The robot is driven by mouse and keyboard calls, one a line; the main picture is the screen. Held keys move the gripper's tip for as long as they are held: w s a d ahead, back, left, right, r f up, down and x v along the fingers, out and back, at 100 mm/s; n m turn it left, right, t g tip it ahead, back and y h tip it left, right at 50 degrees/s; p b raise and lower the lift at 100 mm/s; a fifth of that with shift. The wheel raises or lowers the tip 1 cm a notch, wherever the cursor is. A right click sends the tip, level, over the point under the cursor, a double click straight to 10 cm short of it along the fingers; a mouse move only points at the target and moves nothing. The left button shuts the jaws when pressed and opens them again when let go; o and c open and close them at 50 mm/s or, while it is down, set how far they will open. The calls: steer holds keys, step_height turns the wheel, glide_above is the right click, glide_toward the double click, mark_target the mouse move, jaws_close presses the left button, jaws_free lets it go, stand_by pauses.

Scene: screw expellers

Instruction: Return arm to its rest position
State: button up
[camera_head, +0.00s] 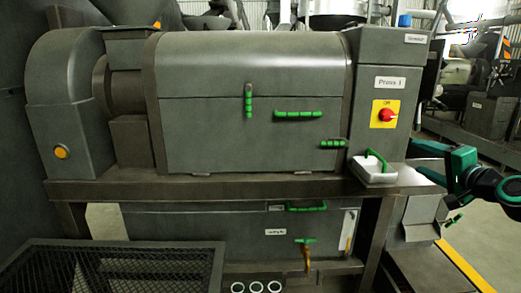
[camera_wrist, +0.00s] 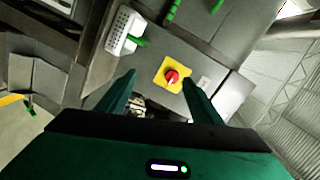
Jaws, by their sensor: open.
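My gripper (camera_head: 434,165) is at the right edge of the head view, beside the right end of the press (camera_head: 250,70). In the wrist view my gripper (camera_wrist: 160,78) shows two teal fingers spread apart with nothing held between them. The knob also shows in the head view (camera_head: 388,115), on the control box labelled "Press 1". The fingers look apart from the knob.
A white tray (camera_head: 376,173) with a green handle sits on the bench ledge close to my gripper. Green handles (camera_head: 298,114) stick out from the press front. A black mesh grate (camera_head: 115,270) is at lower left. Open floor with a yellow line (camera_head: 465,265) lies at lower right.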

steer(key=s+a+f+n+g, duration=0.5)
steer(key=s+f+g, duration=0.3)
steer(key=s+f, duration=0.35)
steer(key=s+f+g+h, duration=0.1)
steer(key=s+g, duration=0.3)
steer(key=s, duration=0.8)
steer(key=s+f+n+g, duration=0.1)
steer(key=s+f+g, duration=0.2)
steer(key=s, duration=0.9)
steer(key=shift+d+f+g+h, duration=0.15)
steer(key=shift+f+g+h, duration=0.25)
steer(key=shift+g, duration=0.4)
